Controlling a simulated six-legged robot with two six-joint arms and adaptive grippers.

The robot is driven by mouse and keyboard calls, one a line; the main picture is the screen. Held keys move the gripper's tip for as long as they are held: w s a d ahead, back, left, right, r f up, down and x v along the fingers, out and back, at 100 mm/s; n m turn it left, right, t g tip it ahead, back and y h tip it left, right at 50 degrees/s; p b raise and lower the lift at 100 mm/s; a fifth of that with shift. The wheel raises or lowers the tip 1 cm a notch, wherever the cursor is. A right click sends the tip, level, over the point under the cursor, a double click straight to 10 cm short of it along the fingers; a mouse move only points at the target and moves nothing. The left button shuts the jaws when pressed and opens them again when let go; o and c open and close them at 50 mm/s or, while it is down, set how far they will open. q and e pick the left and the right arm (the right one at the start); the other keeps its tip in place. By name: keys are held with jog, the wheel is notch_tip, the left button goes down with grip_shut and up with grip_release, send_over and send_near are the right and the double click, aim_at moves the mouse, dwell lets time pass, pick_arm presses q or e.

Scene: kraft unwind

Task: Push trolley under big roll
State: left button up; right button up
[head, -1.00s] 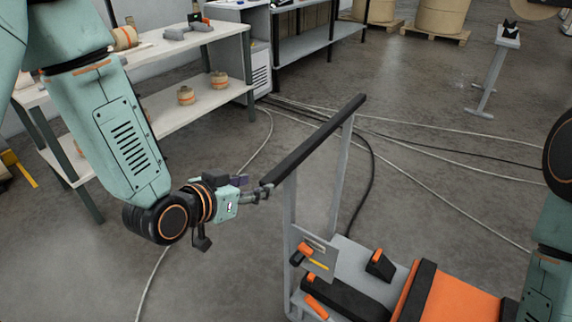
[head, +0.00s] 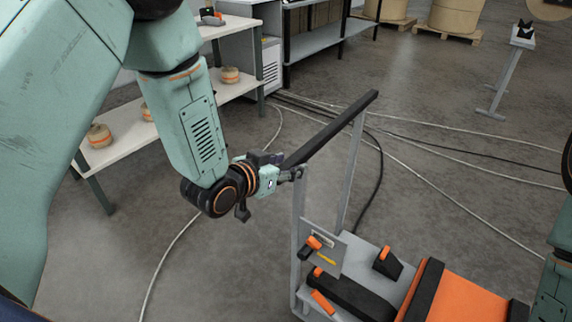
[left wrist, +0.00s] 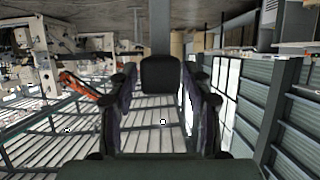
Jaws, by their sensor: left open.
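The trolley stands at lower centre-right in the head view, with a grey deck (head: 372,262), grey posts and a dark push handle (head: 335,127). An orange block (head: 465,297) with black bands is on its deck. My left gripper (head: 296,173) is at the handle's near left end, by the top of the near post. In the left wrist view its fingers (left wrist: 160,110) are apart on either side of a dark block (left wrist: 160,75) with a grey bar, apparently the handle end; contact is unclear. My right gripper is out of view. A tan rounded roll (head: 548,9) is cut off at top right; I cannot tell if it is the big roll.
A workbench (head: 185,115) with small rolls on its lower shelf stands at left. Dark shelving (head: 322,38) and large rolls (head: 457,14) on pallets are behind. Cables (head: 410,150) cross the floor. A grey stand (head: 508,75) is at right. Floor around the trolley's left is open.

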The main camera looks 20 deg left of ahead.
pick_arm(q)
jog(key=shift+w+f, duration=0.15)
jog(key=shift+w, duration=0.1)
jog(key=shift+c, duration=0.6)
jog(key=shift+s, duration=0.15)
jog(key=c, duration=0.5)
grip_shut()
